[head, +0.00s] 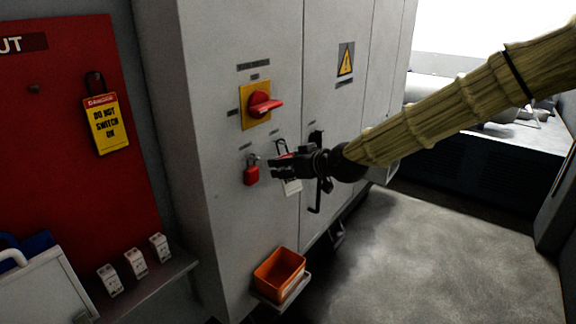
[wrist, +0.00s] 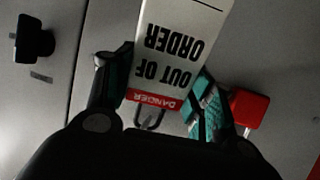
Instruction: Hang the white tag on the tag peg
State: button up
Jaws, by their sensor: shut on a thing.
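The white tag (wrist: 170,52) reads "OUT OF ORDER" with a red danger band and fills the middle of the wrist view, upside down there. My gripper (wrist: 155,88) is shut on it, a finger at each side of the tag near the red band. A dark loop at the tag's end points toward my gripper's palm. In the head view my gripper (head: 275,167) is in front of the grey cabinet, and the tag (head: 292,186) shows partly behind it. A small bare dark peg (head: 34,88) is on the red board; I cannot tell whether it is the tag peg.
A red padlock (head: 251,172) hangs on the cabinet beside my gripper, below a red rotary switch (head: 262,104). A yellow tag (head: 105,124) hangs on the red board (head: 60,170). An orange bin (head: 279,272) is below. Open floor lies to the right.

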dwell(0.4)
jog(key=o, duration=1.1)
jog(key=v, duration=1.1)
jog(key=s+d+f+m+g+h, duration=0.15)
jog(key=s+f, duration=0.35)
jog(key=f, duration=0.8)
jog(key=s+d+f+m+g+h+b, duration=0.1)
jog(key=s+d+f+m+g, duration=0.3)
jog(key=f, duration=0.9)
jog(key=s+d+f+t+h, duration=0.15)
jog(key=s+f, duration=0.45)
jog(key=f, duration=0.6)
jog(key=s+d+f+m+g+h, duration=0.1)
jog(key=s+d+f+g, duration=0.1)
jog(key=s+f, duration=0.5)
jog(key=s+d+f+g+h+b, duration=0.1)
jog(key=s+d+f, duration=0.3)
jog(key=s, duration=0.7)
jog(key=s+d+f+m+g+h, duration=0.1)
jog(key=s+d+f+g+h, duration=0.1)
jog(key=s+f, duration=0.7)
jog(key=shift+s+d+f+m+g+b, duration=0.35)
jog(key=shift+s+d+g, duration=0.25)
jog(key=shift+d, duration=0.2)
